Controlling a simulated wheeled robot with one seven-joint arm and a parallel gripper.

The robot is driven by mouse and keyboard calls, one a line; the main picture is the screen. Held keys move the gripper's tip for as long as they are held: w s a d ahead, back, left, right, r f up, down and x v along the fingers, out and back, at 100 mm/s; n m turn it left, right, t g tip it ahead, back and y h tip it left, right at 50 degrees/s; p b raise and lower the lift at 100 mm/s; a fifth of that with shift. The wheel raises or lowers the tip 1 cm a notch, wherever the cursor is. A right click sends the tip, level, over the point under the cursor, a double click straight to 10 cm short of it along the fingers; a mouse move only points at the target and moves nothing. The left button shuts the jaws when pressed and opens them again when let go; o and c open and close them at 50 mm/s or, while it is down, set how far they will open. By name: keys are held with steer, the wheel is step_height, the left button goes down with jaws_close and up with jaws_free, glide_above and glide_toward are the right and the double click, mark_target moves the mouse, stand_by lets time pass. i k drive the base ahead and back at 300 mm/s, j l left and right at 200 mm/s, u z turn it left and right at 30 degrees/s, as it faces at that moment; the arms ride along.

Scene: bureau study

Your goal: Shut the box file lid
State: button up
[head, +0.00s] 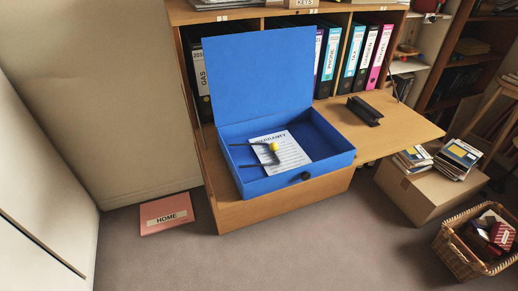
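The blue box file (330,165) stands on the fold-down wooden desk flap. Its blue lid (258,72) is open and stands upright at the back, leaning slightly, in front of the shelf of folders. A dark round knob (305,176) sits on the box's front wall. My gripper is not in view.
A black hole punch or stapler (365,110) lies on the wooden flap (405,125) right of the box. Binders (352,57) fill the shelf behind. A cardboard box (425,190) with books and a wicker basket (462,252) stand at right. A pink HOME folder (166,214) lies on the carpet. Front floor is clear.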

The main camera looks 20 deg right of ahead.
mark_target(261, 73)
steer(key=i+l+z, duration=0.7)
steer(key=i+z, duration=0.3)
